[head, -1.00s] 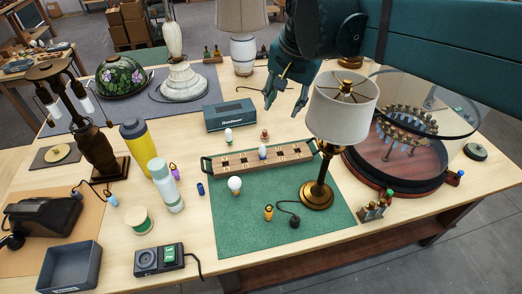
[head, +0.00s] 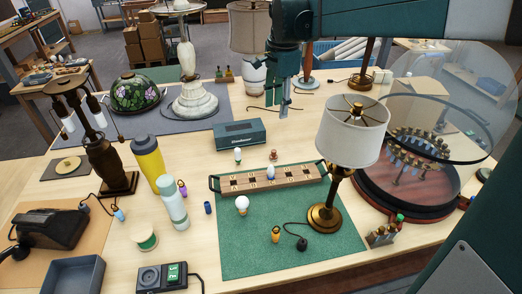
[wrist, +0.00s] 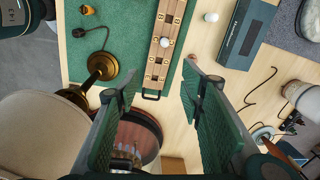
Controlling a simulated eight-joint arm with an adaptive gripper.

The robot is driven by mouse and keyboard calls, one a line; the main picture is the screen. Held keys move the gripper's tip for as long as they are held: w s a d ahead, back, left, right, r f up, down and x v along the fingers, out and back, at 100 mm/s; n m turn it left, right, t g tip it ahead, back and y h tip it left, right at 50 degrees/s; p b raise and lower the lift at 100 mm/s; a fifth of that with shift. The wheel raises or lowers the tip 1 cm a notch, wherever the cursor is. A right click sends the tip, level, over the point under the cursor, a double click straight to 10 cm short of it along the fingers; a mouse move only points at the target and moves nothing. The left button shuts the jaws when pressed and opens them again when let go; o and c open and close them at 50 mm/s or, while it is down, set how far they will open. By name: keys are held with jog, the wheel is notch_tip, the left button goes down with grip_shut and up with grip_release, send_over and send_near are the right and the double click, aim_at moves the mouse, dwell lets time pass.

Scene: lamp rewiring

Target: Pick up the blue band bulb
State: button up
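A small bulb (head: 270,172) stands in the long wooden rack (head: 232,188) on the green mat; it looks bluish-white, and a band colour is hard to make out. It also shows from above in the wrist view (wrist: 165,42). Another small white bulb (head: 238,154) stands behind the rack, with a greenish lower part. A rounder white bulb (head: 242,203) is on the mat in front of the rack. My gripper (head: 284,108) hangs empty above the table, behind and above the rack. In the wrist view its fingers (wrist: 158,78) are spread wide with nothing between them.
A lamp with a white shade (head: 352,130) stands right of the rack, before a glass-domed round case (head: 405,190). A dark teal box (head: 239,134) lies behind the rack. A teal bottle (head: 173,205) and yellow flask (head: 148,160) stand left.

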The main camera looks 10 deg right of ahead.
jog(key=w+f+m+g, duration=0.1)
jog(key=w+f+m, duration=0.15)
jog(key=w, duration=0.25)
send_over(271, 171)
jog(key=w, duration=0.2)
jog(key=f, duration=2.7)
jog(key=shift+s+d, duration=0.2)
jog(key=shift+d, duration=0.15)
jog(key=shift+f, duration=0.15)
jog(key=shift+f, duration=1.15)
jog(key=shift+f, duration=0.1)
jog(key=shift+a+f, duration=0.15)
jog(key=shift+f, duration=2.35)
jog(key=shift+c, duration=0.5)
jog(key=c, duration=0.8)
